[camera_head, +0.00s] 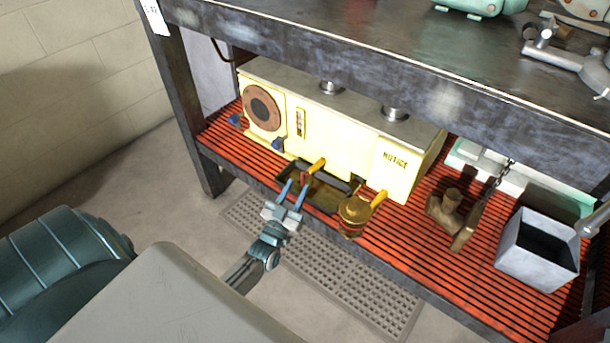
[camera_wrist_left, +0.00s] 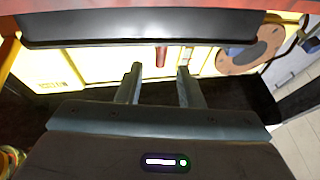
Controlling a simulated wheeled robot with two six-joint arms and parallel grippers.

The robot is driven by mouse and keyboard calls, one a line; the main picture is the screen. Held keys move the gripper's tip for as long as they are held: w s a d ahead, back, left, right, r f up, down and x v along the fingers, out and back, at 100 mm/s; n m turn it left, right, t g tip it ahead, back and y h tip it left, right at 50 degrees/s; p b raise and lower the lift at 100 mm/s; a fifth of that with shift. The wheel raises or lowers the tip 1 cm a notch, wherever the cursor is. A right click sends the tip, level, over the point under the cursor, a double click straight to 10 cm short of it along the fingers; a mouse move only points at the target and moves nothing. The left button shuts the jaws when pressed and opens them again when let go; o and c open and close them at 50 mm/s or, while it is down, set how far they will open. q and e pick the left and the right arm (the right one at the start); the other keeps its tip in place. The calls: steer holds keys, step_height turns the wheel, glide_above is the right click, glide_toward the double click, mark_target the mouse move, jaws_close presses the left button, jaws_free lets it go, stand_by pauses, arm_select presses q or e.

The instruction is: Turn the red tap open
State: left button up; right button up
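A cream-yellow machine (camera_head: 340,140) with a "NOTICE" label stands on the lower shelf. My left gripper (camera_head: 292,189) is low at the machine's front, open, with its two fingers apart. A small red tap handle (camera_head: 304,179) shows at the fingertips, beside an orange-yellow spout (camera_head: 317,165). In the left wrist view the red tap (camera_wrist_left: 161,57) shows beyond and between the open fingers (camera_wrist_left: 160,76). It looks apart from both fingers there, though contact is hard to judge. My right gripper is not clearly in view.
A brass cup (camera_head: 355,211) stands below a second orange-yellow spout (camera_head: 378,198). A dark drip tray (camera_head: 328,200) lies under the taps. Blue knobs (camera_head: 278,144) stick out nearby. The bench top (camera_head: 420,75) overhangs the shelf; a grey bin (camera_head: 538,262) stands right.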

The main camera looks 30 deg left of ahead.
mark_target(302, 178)
arm_select(q)
steer(key=x, duration=0.5)
jaws_close()
